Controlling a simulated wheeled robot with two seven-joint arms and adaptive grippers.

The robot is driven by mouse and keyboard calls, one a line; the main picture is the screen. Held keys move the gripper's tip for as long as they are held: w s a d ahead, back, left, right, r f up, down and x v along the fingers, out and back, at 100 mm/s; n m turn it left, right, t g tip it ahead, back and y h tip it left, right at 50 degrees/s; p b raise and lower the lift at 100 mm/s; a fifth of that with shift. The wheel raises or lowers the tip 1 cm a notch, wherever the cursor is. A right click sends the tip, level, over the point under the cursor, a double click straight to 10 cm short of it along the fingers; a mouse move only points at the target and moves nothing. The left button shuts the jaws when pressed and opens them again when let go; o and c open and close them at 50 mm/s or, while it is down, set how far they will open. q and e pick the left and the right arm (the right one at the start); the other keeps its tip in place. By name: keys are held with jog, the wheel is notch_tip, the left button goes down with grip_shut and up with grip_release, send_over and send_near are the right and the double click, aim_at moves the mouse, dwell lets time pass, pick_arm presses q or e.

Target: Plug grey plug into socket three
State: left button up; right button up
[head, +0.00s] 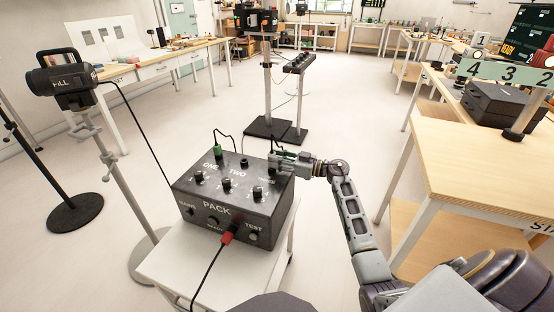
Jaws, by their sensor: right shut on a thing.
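The black power pack (236,205) stands on a small white table. Its top carries the labels ONE and TWO and several black knobs. A green plug (217,150) with a dark cable stands at position one. Socket two (244,163) looks empty. My right gripper (276,161) is at the back right of the pack's top, shut on the grey plug, which its fingers mostly hide. A dark cable (276,141) loops up behind the fingers. Socket three and its label are hidden by the gripper; I cannot tell whether the plug is in it. My left gripper is out of view.
A red plug (229,234) with a black cable sits in the pack's front. The white table (165,270) has little free room. A lamp on a stand (62,82) is at left. A wooden bench (480,160) stands right of my right arm.

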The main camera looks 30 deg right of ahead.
jog(key=shift+p, duration=0.8)
dwell(1.0)
jog(key=shift+f+p, duration=0.4)
jog(key=shift+f, duration=0.1)
dwell(1.7)
jog(key=shift+f+p, duration=0.55)
jog(key=shift+p, duration=0.4)
dwell(3.0)
